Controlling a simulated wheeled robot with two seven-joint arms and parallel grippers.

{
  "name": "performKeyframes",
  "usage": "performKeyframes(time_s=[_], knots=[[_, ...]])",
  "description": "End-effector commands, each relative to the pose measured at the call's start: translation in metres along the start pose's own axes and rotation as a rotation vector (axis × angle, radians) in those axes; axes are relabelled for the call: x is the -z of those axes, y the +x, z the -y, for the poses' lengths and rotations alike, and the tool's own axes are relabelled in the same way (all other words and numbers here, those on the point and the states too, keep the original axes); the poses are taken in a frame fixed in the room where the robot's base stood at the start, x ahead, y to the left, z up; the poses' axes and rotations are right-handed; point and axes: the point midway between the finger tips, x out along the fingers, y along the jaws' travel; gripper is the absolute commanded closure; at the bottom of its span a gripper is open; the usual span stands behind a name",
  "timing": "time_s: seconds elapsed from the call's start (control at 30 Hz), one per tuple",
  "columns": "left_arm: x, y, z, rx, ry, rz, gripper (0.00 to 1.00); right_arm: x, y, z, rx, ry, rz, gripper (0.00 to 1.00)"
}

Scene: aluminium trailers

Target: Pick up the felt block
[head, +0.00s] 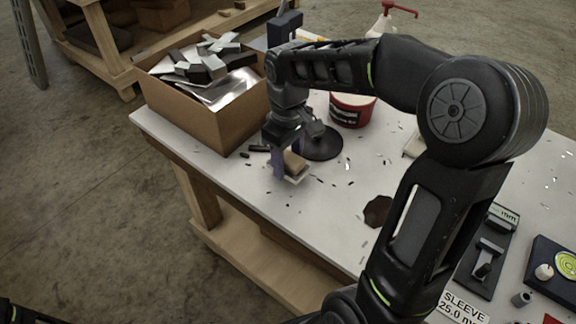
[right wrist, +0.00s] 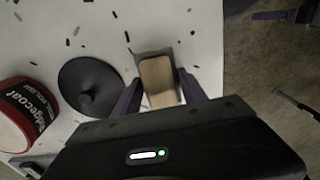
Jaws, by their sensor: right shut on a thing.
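The felt block (head: 295,163) has a tan top and a pale grey layer beneath it. It is at the near left part of the white table, beside the cardboard box. My right gripper (head: 288,160) points down and is shut on it, with a purple finger on either side. In the right wrist view the block (right wrist: 158,78) sits between the two fingers (right wrist: 160,96), its grey part showing at the far end. I cannot tell whether its underside touches the table. My left gripper is not in view.
A cardboard box (head: 205,118) of metal offcuts stands left of the gripper. A black round lid (head: 325,146) and a red-and-white tub (head: 350,112) are close behind. Dark scraps litter the white table (head: 335,205). A brown patch (head: 377,211) and gauges lie right.

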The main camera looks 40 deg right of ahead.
Motion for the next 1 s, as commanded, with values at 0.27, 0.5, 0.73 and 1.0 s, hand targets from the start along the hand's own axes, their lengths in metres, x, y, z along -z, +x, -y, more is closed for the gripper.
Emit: performKeyframes(time_s=[0.27, 0.5, 0.73, 1.0], knots=[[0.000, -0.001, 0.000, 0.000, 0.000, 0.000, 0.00, 0.001, -0.054, 0.000, -0.002, -0.001, -0.004, 0.93], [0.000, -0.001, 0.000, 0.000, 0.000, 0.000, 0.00, 0.000, -0.073, 0.000, -0.001, 0.000, -0.001, 0.93], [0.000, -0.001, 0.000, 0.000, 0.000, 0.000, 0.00, 0.000, -0.073, 0.000, -0.001, 0.000, 0.000, 0.93], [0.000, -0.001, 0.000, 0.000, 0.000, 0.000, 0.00, 0.000, -0.073, 0.000, -0.001, 0.000, 0.000, 0.93]])
